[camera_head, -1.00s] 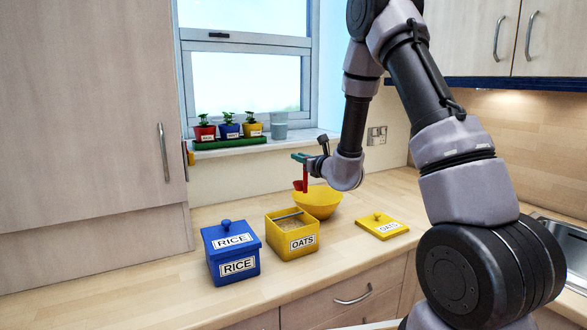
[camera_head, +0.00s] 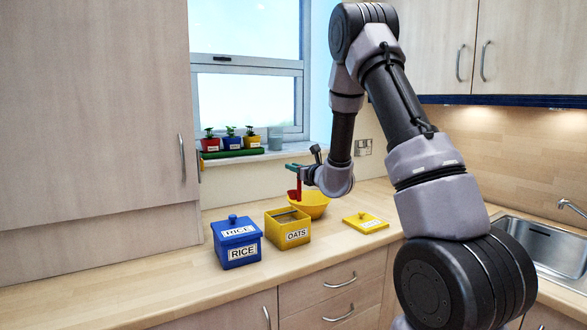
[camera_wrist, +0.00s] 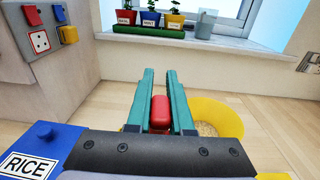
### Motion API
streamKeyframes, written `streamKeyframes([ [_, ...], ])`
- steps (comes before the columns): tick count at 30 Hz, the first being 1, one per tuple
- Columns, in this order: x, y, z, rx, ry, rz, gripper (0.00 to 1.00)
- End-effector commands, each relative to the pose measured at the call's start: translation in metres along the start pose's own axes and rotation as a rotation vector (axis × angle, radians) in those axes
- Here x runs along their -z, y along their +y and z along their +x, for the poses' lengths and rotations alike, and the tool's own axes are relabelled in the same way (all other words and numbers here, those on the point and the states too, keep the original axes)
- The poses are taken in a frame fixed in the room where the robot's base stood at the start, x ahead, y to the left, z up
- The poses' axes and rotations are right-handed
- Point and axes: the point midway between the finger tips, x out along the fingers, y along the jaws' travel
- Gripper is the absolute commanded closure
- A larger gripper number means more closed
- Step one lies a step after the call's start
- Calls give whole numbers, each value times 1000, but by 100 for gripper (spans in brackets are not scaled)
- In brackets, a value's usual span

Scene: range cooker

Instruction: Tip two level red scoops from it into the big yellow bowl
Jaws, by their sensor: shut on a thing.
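My gripper (camera_head: 292,167) has teal fingers and is shut on the red scoop (camera_head: 298,186), whose handle hangs down from it. In the wrist view, my gripper (camera_wrist: 163,85) has the scoop's red end (camera_wrist: 160,112) between its fingers; the scoop's load is hidden. The scoop is at the left side of the big yellow bowl (camera_head: 318,205), above counter level. The wrist view shows pale, grainy stuff inside the bowl (camera_wrist: 232,112). The open yellow OATS box (camera_head: 294,236) stands in front of the bowl, with a greyish bar across its top.
The lidded blue RICE box (camera_head: 238,252) stands left of the OATS box. The yellow OATS lid (camera_head: 366,222) lies on the counter to the right. Small plant pots (camera_head: 231,142) and a grey cup (camera_head: 275,138) stand on the windowsill behind. The counter's left part is clear.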

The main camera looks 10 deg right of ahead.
Motion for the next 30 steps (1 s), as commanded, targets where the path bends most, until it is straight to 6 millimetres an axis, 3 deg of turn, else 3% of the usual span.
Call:
streamKeyframes([
  [30,78,0,2,0,1,1,100],
])
